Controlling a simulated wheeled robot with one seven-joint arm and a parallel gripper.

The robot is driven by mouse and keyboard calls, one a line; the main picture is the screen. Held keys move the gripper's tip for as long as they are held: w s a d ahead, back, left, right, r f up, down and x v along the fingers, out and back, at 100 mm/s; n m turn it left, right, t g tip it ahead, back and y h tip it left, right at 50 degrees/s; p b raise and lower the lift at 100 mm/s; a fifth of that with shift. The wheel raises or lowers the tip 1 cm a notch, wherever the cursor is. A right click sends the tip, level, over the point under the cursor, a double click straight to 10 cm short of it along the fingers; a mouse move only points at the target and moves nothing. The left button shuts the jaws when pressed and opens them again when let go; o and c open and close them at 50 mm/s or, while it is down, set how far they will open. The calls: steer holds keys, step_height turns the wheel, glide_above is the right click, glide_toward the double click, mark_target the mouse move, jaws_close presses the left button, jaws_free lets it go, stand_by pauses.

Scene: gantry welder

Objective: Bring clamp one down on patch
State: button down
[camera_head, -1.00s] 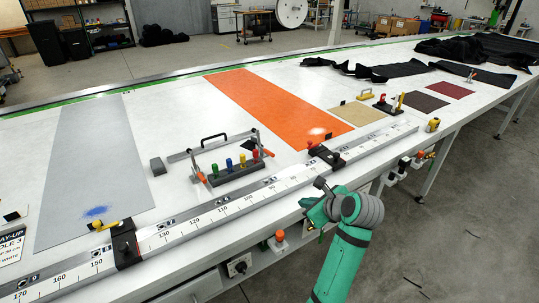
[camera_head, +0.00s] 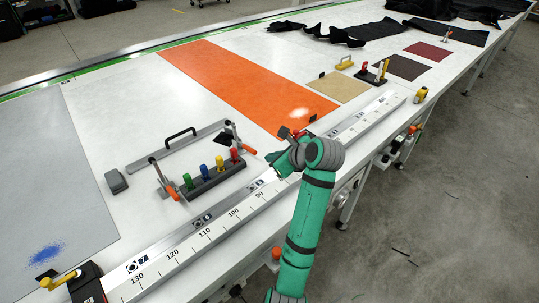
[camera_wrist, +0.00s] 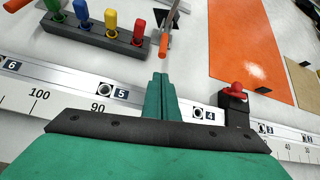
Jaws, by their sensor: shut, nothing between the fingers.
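My gripper (camera_head: 284,160) is shut and empty, above the numbered rail. In the wrist view its green fingers (camera_wrist: 161,97) are together, between the colored peg rack and a black clamp block with a red knob (camera_wrist: 237,103). The block sits on the rail to the right, apart from my fingers; in the head view its red knob (camera_head: 295,131) shows behind my gripper. Another black block with a yellow handle (camera_head: 60,280) sits on the rail at lower left. The orange sheet (camera_head: 230,80) has a pale spot; the grey sheet (camera_head: 45,160) has a blue spot. No label shows which clamp is one.
A rack of colored pegs (camera_head: 213,180) stands beside a bar with orange-handled toggles (camera_head: 240,141). A small grey block (camera_head: 116,181) lies left of them. Tan (camera_head: 338,87) and dark (camera_head: 404,68) squares lie farther right. The rail (camera_head: 185,243) runs along the table's near side.

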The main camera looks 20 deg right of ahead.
steer(key=x, duration=0.8)
steer(key=shift+a+r, duration=0.1)
steer(key=shift+a, duration=0.15)
steer(key=shift+w+d+f, duration=0.1)
steer(key=shift+d+f, duration=0.05)
steer(key=shift+f, duration=0.05)
steer(key=shift+d, duration=0.15)
